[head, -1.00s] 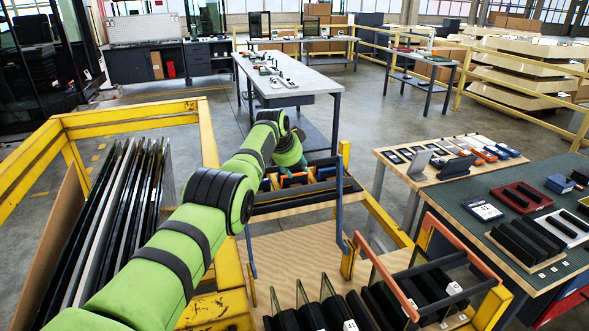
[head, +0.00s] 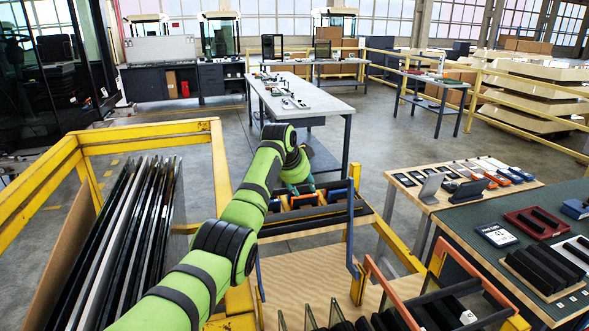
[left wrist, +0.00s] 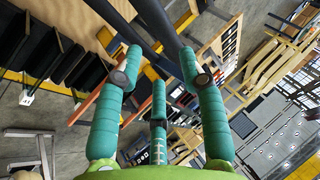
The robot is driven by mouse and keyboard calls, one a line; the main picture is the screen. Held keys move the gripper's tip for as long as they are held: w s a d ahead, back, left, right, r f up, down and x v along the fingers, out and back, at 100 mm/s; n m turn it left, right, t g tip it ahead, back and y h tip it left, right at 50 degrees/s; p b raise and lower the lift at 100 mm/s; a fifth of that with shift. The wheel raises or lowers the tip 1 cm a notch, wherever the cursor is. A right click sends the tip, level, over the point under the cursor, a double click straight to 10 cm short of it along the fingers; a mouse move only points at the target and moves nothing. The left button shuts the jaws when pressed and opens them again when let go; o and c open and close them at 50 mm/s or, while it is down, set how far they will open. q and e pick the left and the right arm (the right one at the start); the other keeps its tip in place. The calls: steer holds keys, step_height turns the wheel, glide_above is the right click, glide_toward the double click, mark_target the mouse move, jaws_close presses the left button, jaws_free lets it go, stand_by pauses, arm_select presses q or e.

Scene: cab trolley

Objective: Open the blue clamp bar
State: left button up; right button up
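The blue clamp bar (head: 351,238) is at the far end of the yellow trolley. Its blue uprights stand at either side, with a dark crossbar between them. My left gripper (head: 300,187) is at the far side of that crossbar, partly hidden by my green arm. In the left wrist view my left gripper (left wrist: 160,62) has its teal fingers spread apart. Dark bars (left wrist: 118,28) run past and between the fingertips; I cannot tell whether they touch. My right gripper is not in view.
An orange clamp bar (head: 393,292) stands nearer on the trolley, over dark slotted pieces. Upright panels (head: 125,240) fill the yellow frame (head: 150,131) on the left. A wooden-topped table (head: 440,198) and a green-matted table (head: 480,222) stand on the right.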

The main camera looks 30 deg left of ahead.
arm_select(q)
steer(key=v, duration=0.8)
steer(key=shift+r, duration=0.25)
steer(key=shift+d+f, duration=0.1)
